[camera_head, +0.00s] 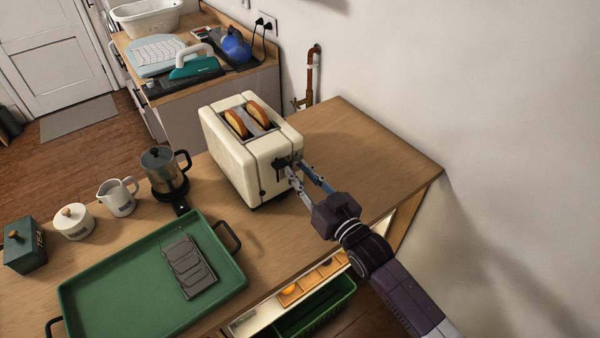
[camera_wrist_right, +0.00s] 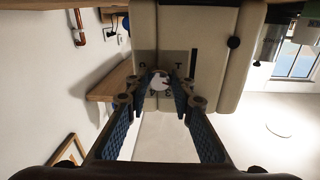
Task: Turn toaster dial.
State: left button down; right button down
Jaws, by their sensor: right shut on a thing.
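The cream toaster (camera_head: 236,155) stands on the wooden counter with two bread slices (camera_head: 246,119) in its slots. My right gripper (camera_head: 288,168) reaches the toaster's end face from the right. In the right wrist view, the toaster (camera_wrist_right: 215,80) fills the top middle, turned in the picture. The small round dial (camera_wrist_right: 160,80) sits on its end panel between the fingertips of my right gripper (camera_wrist_right: 162,92), which is shut on it. The fingers partly hide the dial, and its exact setting cannot be read. My left gripper is not in view.
A green tray (camera_head: 120,290) with a dark rack (camera_head: 188,267) lies on the counter at lower left. A steel pot (camera_head: 160,170), white jug (camera_head: 118,197) and canisters stand behind it. An open drawer (camera_head: 262,312) is below the front edge. The counter right of the toaster is clear.

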jog(key=shift+f, duration=0.25)
jog(key=c, duration=2)
grip_release()
jog(key=o, duration=0.3)
jog(key=shift+r, duration=0.15)
jog(key=shift+o, duration=0.2)
jog(key=shift+s+d, duration=0.1)
jog(key=v, duration=1.1)
jog(key=shift+s+d, duration=0.25)
jog(key=shift+s, duration=0.1)
